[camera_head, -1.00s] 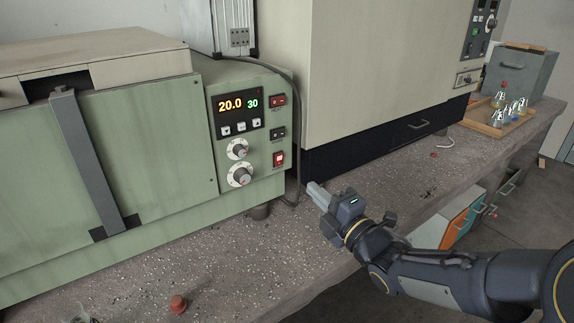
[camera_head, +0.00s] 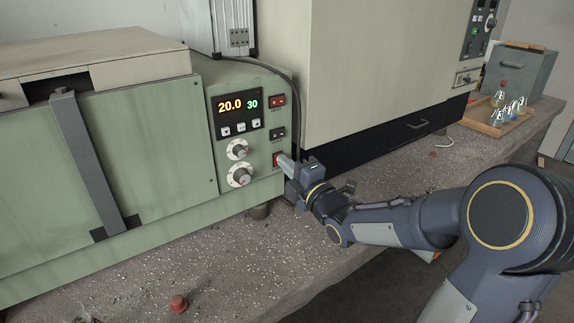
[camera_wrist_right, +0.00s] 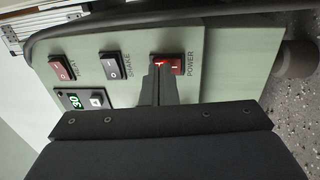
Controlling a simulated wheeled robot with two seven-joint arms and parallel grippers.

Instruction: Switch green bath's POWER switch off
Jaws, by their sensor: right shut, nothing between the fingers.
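The green bath (camera_head: 155,170) stands at the left of the bench. Its panel carries a lit display (camera_head: 238,105) reading 20.0 and 30. The red POWER switch (camera_head: 277,159) is the lowest of the switches on the panel's right side; in the right wrist view it glows (camera_wrist_right: 175,65) beside the POWER label. My right gripper (camera_head: 284,162) is shut and empty, with its fingertips at the POWER switch, partly covering it. I cannot tell whether they touch it. My left gripper is not in view.
The HEAT switch (camera_wrist_right: 62,68) and SHAKE switch (camera_wrist_right: 115,66) are beside POWER. Two white knobs (camera_head: 239,177) are left of it. A large beige cabinet (camera_head: 375,70) stands to the right. A cable (camera_head: 297,110) hangs between. A red cap (camera_head: 178,304) lies in front.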

